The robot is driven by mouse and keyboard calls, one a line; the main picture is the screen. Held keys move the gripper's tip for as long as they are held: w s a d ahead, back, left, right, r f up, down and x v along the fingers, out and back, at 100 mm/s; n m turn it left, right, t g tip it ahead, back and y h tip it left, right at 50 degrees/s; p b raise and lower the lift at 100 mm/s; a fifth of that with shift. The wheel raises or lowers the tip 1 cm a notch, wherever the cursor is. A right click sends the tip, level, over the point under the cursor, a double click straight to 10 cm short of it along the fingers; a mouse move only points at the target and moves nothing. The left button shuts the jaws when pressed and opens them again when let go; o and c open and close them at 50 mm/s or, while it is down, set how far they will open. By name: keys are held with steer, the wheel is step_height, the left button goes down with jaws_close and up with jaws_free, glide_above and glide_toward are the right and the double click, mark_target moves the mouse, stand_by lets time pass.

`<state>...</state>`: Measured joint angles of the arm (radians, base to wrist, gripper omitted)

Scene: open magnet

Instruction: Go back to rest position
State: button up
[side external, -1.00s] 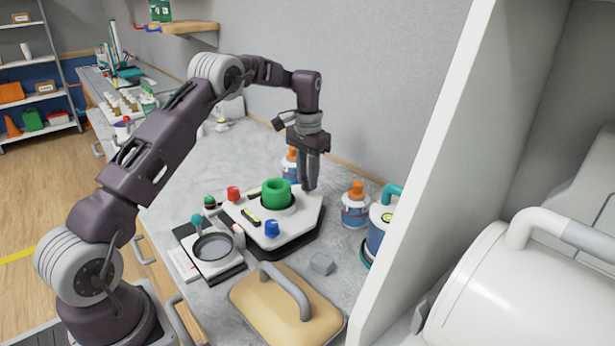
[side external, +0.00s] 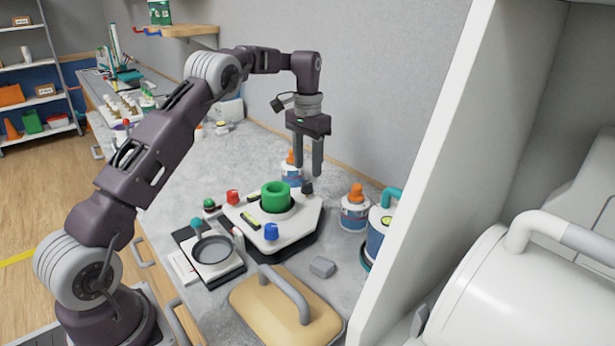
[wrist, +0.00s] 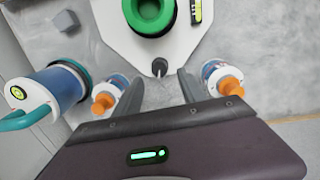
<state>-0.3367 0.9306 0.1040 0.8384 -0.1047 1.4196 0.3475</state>
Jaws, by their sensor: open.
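My gripper (side external: 308,174) is open and empty, pointing down above the back right corner of a white device (side external: 300,219). The device carries a green ring (side external: 276,195), a red knob (side external: 233,197), a blue knob (side external: 271,231) and a dark knob (side external: 307,188). The dark knob is just below my fingertips in the side view. In the wrist view, my gripper's two fingers (wrist: 161,85) are spread apart, and the dark knob (wrist: 159,67) shows between and beyond the tips. The fingers appear clear of it.
Orange-capped bottles stand behind the device (side external: 292,173) and right of it (side external: 354,212). A blue container (side external: 377,240) stands by the white cabinet wall (side external: 450,150). A tan block with a handle (side external: 262,303), a small grey block (side external: 322,267) and a round dish (side external: 213,249) lie in front.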

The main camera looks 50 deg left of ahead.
step_height(320, 180, up, 2)
steer(key=shift+r, duration=0.1)
steer(key=s+d+r+t, duration=0.3)
steer(key=s+d+r, duration=0.95)
steer(key=r, duration=0.25)
steer(key=s+d+f+t, duration=0.1)
steer(key=s+d+f, duration=0.1)
steer(key=s, duration=0.5)
steer(key=s+d+f+t, duration=0.1)
steer(key=s+d, duration=0.1)
steer(key=s, duration=0.6)
steer(key=s+d+f+t, duration=0.1)
steer(key=s+d+f, duration=0.1)
steer(key=s, duration=0.6)
steer(key=shift+s+d+f+m, duration=0.15)
steer(key=shift+d+f+m, duration=0.1)
steer(key=shift+f+m, duration=0.15)
